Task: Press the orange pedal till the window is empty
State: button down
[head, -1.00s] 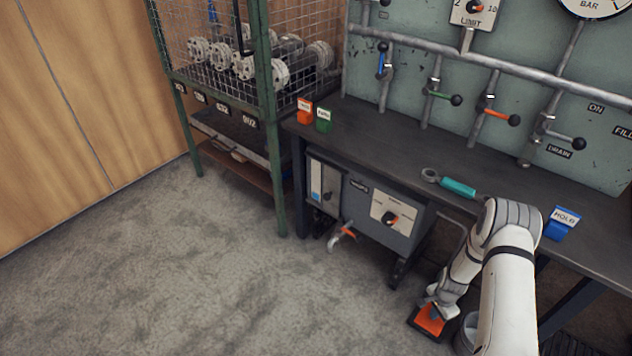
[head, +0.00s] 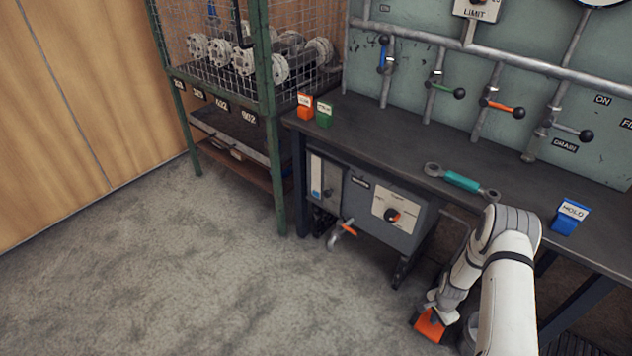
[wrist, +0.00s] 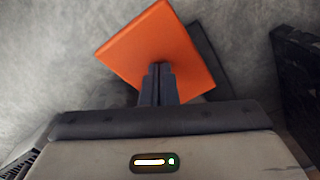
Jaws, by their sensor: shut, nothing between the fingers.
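The orange pedal (head: 430,325) is on the floor below the bench front, low in the head view. It fills the upper middle of the wrist view (wrist: 150,45), with a dark base showing at its right edge. My gripper (wrist: 158,68) is shut and empty, its fingertips over the pedal's near part and seeming to touch it. In the head view my gripper (head: 433,310) partly covers the pedal. I cannot tell how far the pedal is pressed. A small pale window (head: 316,176) is on the cabinet's left panel; its level is too small to read.
A grey cabinet (head: 375,212) with a tap (head: 342,232) hangs under the bench (head: 400,140). A teal-handled wrench (head: 462,181) and a blue HOLD block (head: 570,217) lie on top. A green wire-mesh rack (head: 270,110) stands left. Open floor (head: 200,270) lies left of the pedal.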

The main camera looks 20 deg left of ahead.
jog(key=shift+f+b, duration=2.15)
jog(key=shift+f, duration=0.55)
notch_tip(320, 180, up, 10)
jog(key=p, duration=0.6)
jog(key=shift+f, duration=0.4)
jog(key=shift+f+b, duration=3.7)
jog(key=shift+f, duration=0.55)
jog(key=shift+r+p, duration=2.75)
jog(key=shift+r, duration=1.6)
